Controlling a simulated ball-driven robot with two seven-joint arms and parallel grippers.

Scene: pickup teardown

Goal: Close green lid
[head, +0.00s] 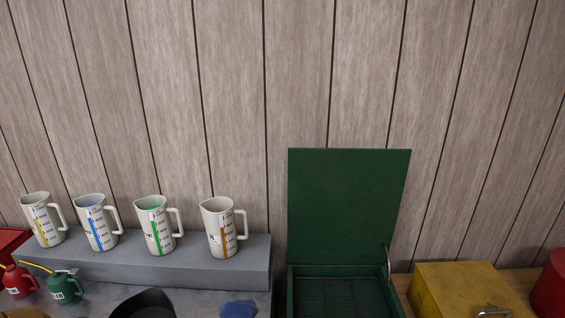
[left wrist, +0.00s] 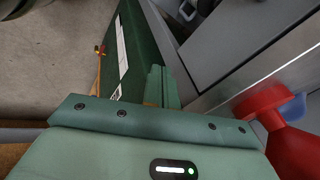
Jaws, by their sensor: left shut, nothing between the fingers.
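The green lid (head: 348,205) stands open and upright at the back of a green box (head: 291,292) in the head view, in front of the wood-panel wall. A metal stay (head: 388,265) shows at the lid's right side. The box's inside looks dark and its lower part is cut off by the frame's bottom edge. My left gripper (left wrist: 163,84) shows only in the left wrist view; its green fingers are shut together with nothing between them. It is not in the head view, so its distance to the lid cannot be told. My right gripper is not in view.
Several measuring jugs (head: 155,225) stand on a grey ledge (head: 200,271) left of the box. A yellow box (head: 455,288) sits to its right. Small red (head: 18,280) and green (head: 62,287) cans are at lower left. A red object (left wrist: 292,150) is near my left wrist.

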